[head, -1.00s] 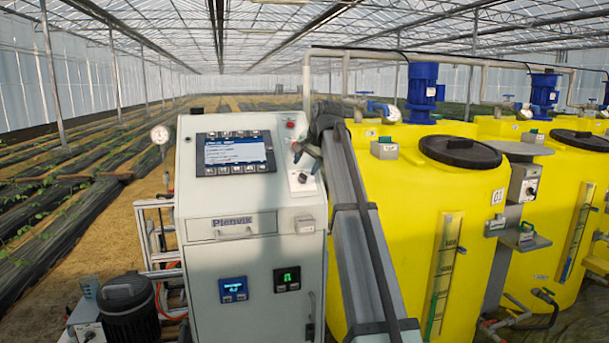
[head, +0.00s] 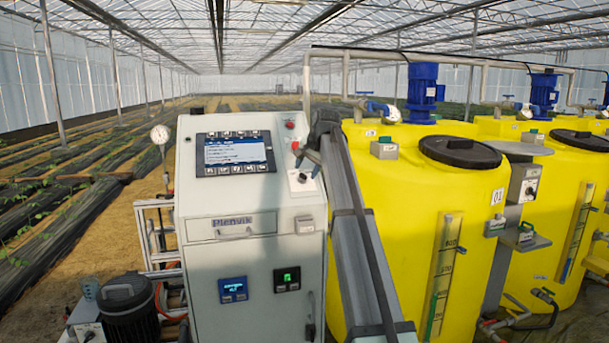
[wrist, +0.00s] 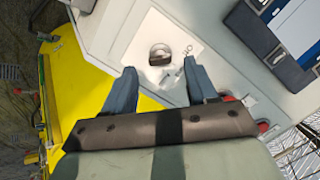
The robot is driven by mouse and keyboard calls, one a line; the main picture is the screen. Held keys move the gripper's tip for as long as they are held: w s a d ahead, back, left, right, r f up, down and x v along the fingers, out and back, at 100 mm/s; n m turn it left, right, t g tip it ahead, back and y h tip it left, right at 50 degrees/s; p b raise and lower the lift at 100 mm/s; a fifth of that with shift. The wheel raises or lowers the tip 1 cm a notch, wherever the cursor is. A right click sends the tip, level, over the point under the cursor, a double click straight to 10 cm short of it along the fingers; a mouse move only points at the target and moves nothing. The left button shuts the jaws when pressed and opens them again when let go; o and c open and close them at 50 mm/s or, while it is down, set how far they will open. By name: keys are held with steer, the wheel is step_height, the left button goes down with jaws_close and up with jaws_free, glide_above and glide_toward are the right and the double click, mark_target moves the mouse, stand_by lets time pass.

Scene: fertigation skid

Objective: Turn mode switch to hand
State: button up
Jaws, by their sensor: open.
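The mode switch is a dark round knob (wrist: 160,55) on a white label plate, set in the sloped face of the light grey control cabinet. In the head view the knob (head: 303,178) sits right of the display. My gripper (wrist: 160,69) is open and empty, with its two blue-grey fingers apart. In the wrist view the knob shows beyond the fingertips, roughly midway between them and clear of both. In the head view my gripper (head: 307,160) hangs just above the switch plate.
A display panel (head: 235,152) lies left of the switch, and it shows at the wrist view's upper right (wrist: 285,35). A red button (head: 290,125) sits above the switch, near my gripper. A yellow tank (head: 415,220) stands to the right of the cabinet (head: 250,260).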

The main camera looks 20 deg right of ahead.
mark_target(304, 175)
steer(key=shift+x, duration=1.7)
steer(key=c, duration=1.1)
